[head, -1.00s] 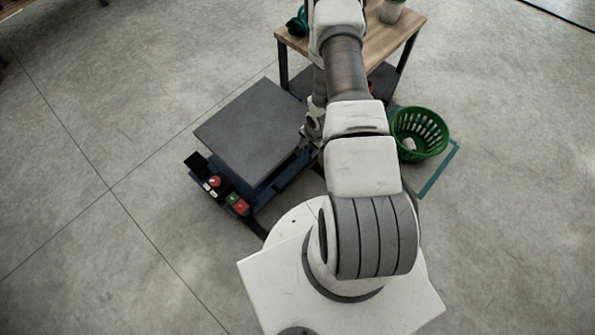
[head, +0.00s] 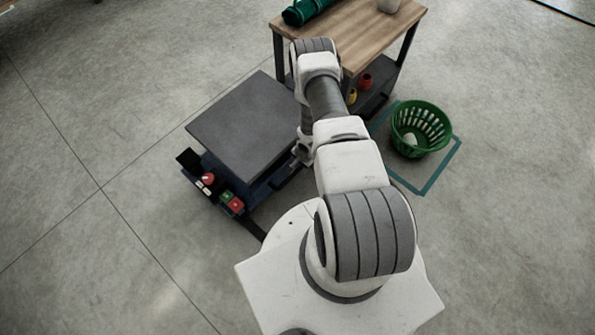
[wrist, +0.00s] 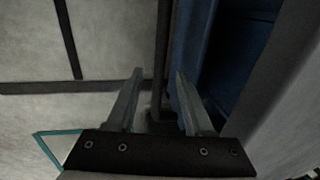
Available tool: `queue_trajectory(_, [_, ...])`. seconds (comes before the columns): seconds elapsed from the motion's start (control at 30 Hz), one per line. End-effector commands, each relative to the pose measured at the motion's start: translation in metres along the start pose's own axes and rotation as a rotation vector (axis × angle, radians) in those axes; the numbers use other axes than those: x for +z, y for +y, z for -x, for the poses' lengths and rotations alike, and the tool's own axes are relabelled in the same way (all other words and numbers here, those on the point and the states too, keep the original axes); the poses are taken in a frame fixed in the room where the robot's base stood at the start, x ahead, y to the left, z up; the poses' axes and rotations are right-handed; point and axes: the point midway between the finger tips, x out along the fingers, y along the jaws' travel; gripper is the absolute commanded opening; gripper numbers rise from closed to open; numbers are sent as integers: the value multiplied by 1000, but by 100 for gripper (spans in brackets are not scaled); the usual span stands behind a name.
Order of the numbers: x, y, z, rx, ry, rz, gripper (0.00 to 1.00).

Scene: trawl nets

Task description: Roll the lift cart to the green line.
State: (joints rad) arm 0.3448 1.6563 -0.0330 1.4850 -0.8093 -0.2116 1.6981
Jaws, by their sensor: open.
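The lift cart has a dark grey platform (head: 245,125) on a blue base, with red and green buttons (head: 231,202) at its near left end. It stands left of my arm. A teal-green line (head: 436,180) marks a square on the floor to the right, around a green basket. My gripper (wrist: 158,74) is open low beside the cart. In the wrist view, a dark upright bar (wrist: 162,45) shows between its fingers, next to the cart's blue side (wrist: 188,55); I cannot tell whether they touch. In the head view my arm mostly hides the gripper.
The green basket (head: 420,130), with a pale item inside, stands within the marked square. A wooden table (head: 355,35) stands behind, with a green roll on top and red and yellow items on its lower shelf. The floor at left and front right is clear.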

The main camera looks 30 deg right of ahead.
Motion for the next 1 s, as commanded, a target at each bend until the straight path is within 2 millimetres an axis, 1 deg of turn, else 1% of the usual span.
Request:
queue_trajectory(0.03, [1, 1, -13, 1, -1, 2, 52])
queue_trajectory(0.2, [0, 0, -30, -1, 0, 1, 52])
queue_trajectory(0.33, [0, 0, -34, 0, 0, 1, 52])
queue_trajectory(0.57, [0, 0, -34, 0, 0, 1, 52])
queue_trajectory(0.6, [0, 0, -34, 0, 0, 1, 50])
queue_trajectory(0.87, [0, 0, -34, 0, 0, 1, 3])
queue_trajectory(0.9, [0, 0, -34, 0, 0, 1, 0])
queue_trajectory(1.0, [0, 0, -34, 0, 0, 1, 0])
